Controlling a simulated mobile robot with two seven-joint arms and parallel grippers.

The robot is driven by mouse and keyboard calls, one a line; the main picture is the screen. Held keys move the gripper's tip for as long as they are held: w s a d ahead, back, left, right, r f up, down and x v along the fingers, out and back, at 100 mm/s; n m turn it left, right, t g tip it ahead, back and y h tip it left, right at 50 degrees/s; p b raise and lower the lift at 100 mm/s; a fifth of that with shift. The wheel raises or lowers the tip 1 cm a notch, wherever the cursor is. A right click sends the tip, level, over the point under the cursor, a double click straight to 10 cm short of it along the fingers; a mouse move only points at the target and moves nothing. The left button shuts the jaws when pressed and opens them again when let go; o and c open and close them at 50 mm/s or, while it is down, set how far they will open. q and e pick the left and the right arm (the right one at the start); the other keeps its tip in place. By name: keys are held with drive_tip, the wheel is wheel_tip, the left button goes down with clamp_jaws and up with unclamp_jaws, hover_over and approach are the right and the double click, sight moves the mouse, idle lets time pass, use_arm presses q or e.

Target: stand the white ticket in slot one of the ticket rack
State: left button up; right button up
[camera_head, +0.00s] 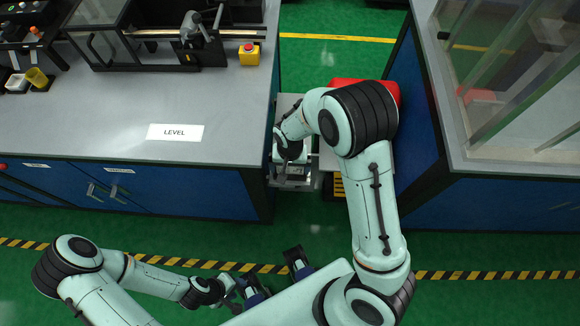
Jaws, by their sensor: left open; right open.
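A white card (175,132) reading "LEVEL" lies flat on the left grey bench top, near its front edge. I cannot tell whether it is the white ticket or a label. I cannot make out a ticket rack or its slots in this view. My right gripper (290,172) points down in the gap between the two benches, over a grey unit, partly hidden by its own wrist. My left gripper (234,298) is low at the bottom of the view, away from the bench. Both are open, and I see nothing held in either.
The left bench (232,110) carries a framed machine (150,45), a yellow box with a red button (249,54) and small bins (37,78). A red object (345,83) is behind my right arm. A glass-walled bench (450,130) stands right. Green floor is open in front.

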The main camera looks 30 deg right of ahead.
use_arm(q)
drive_tip(key=shift+w+r+p, duration=0.2)
drive_tip(key=shift+r+p, duration=0.25)
drive_tip(key=shift+r, duration=0.05)
drive_tip(key=shift+w+r+p, duration=0.15)
drive_tip(key=shift+r+p, duration=0.25)
drive_tip(key=shift+r, duration=0.1)
use_arm(e)
wheel_tip(320, 180, up, 12)
use_arm(q)
drive_tip(key=shift+s, duration=0.1)
